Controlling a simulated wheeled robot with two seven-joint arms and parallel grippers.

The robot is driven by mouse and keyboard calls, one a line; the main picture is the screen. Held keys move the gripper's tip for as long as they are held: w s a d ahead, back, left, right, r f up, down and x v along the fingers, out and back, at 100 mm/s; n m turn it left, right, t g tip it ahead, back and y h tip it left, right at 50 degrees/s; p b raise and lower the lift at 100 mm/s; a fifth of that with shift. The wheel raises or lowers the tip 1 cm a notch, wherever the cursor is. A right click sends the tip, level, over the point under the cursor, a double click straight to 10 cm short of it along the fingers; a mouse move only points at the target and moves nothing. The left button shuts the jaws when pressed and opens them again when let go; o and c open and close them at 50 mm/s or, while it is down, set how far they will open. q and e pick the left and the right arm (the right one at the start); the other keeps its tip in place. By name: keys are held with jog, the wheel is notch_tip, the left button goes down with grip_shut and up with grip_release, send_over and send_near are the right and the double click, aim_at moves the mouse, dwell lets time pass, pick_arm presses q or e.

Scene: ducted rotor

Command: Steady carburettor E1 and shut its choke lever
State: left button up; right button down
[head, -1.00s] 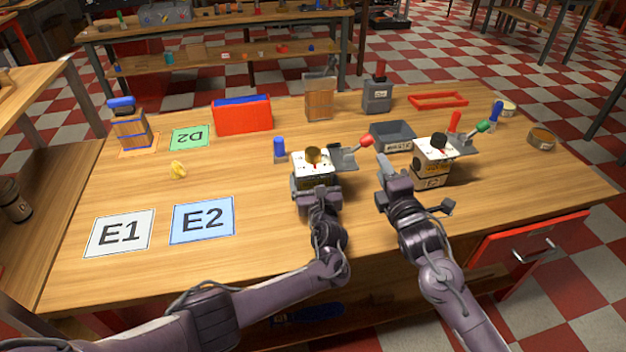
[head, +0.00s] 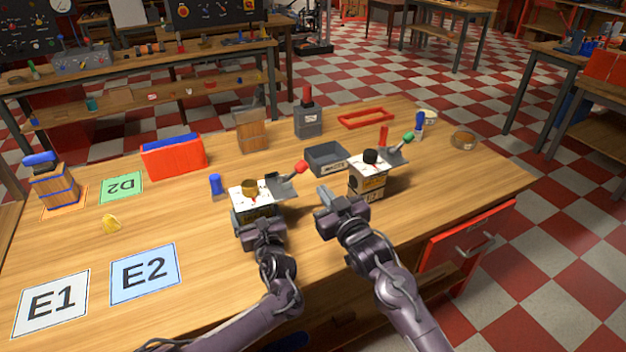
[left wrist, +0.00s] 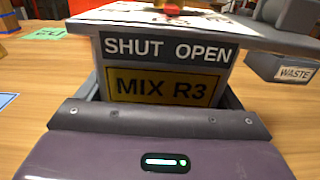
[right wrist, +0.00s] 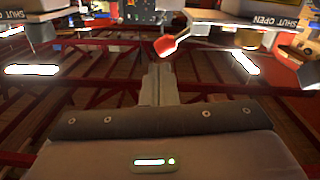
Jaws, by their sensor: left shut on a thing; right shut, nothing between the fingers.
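The left carburettor (head: 262,213) is a pale box with a brass cap and a choke lever with a red knob (head: 301,168) sticking out to its right. In the left wrist view its face (left wrist: 165,75) reads "SHUT OPEN" and "MIX R3"; I cannot read an E1 tag. My left gripper (head: 260,230) is shut on its near side; it stands upright on the table. My right gripper (head: 321,194) is shut and empty, right of and nearer than the red knob. In the right wrist view the knob (right wrist: 165,46) appears just beyond the closed fingertips.
A second carburettor (head: 367,182) with a black cap and green-knobbed lever stands just right of my right gripper. A grey waste bin (head: 327,160) lies behind. Mats E1 (head: 52,303) and E2 (head: 145,274) lie empty at the left, with clear table around them.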

aim_at(295, 172)
jog(key=s+d+f+m, duration=0.1)
jog(key=d+f+m, duration=0.1)
jog(key=m, duration=1.3)
jog(key=d+f+m, duration=0.2)
jog(key=f+m, duration=0.1)
jog(key=m, duration=1.2)
jog(key=w+a+r, duration=0.3)
jog(key=w+a, duration=0.3)
jog(key=w, duration=0.3)
jog(key=shift+a, duration=0.35)
